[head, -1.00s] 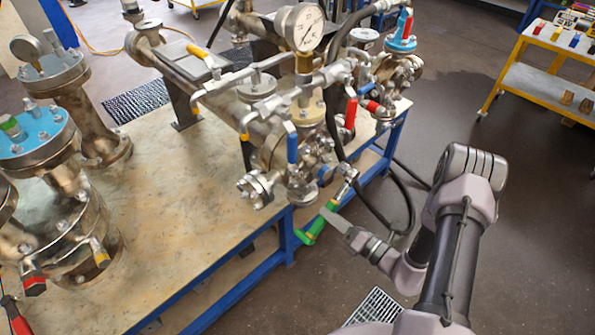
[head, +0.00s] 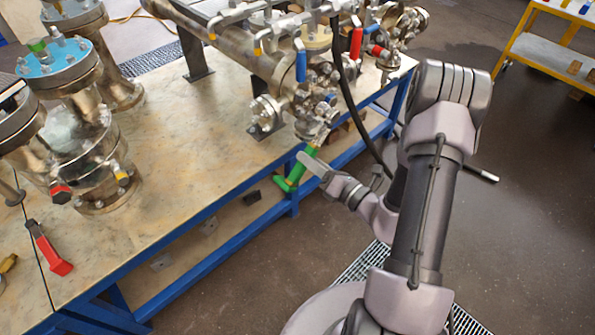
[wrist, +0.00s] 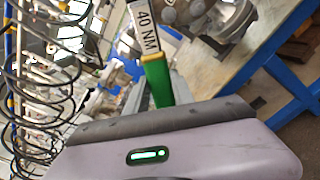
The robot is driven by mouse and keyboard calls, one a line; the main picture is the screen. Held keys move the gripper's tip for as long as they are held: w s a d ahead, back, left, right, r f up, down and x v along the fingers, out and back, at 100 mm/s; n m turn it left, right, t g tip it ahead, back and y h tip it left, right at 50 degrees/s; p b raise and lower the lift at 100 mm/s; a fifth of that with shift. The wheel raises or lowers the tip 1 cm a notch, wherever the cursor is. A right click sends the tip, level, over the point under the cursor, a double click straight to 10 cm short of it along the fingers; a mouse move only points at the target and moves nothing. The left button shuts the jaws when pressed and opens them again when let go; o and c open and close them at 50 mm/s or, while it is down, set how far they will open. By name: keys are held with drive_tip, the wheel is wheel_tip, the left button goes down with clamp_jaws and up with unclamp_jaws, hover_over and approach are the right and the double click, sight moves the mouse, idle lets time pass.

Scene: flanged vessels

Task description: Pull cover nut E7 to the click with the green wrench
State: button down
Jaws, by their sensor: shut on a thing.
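The green wrench (head: 297,170) hangs off the front edge of the bench in the head view, its upper end at the flanged fittings (head: 316,128) there. My gripper (head: 308,163) is shut on its green handle. In the wrist view the green handle (wrist: 158,82) runs up from my gripper (wrist: 160,108) to a label reading "40 NM" (wrist: 146,30). The wrench head meets metal fittings at the top of that view. I cannot read any mark E7, and whether the head sits fully on a nut is not clear.
The bench top (head: 200,165) carries flanged vessels (head: 75,95) at left and a red-handled tool (head: 48,250). A black hose (head: 350,100) hangs near the wrench. The blue bench frame (head: 293,203) is close below the wrench. A yellow cart (head: 530,50) stands back right.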

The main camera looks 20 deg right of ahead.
drive_tip(key=shift+a+r, duration=0.1)
drive_tip(key=shift+a, duration=0.25)
drive_tip(key=x, duration=0.3)
drive_tip(key=p+x, duration=0.1)
drive_tip(key=shift+w+d, duration=0.15)
drive_tip(key=shift+w, duration=0.3)
drive_tip(key=shift+p+x, duration=0.35)
drive_tip(key=shift+x, duration=0.75)
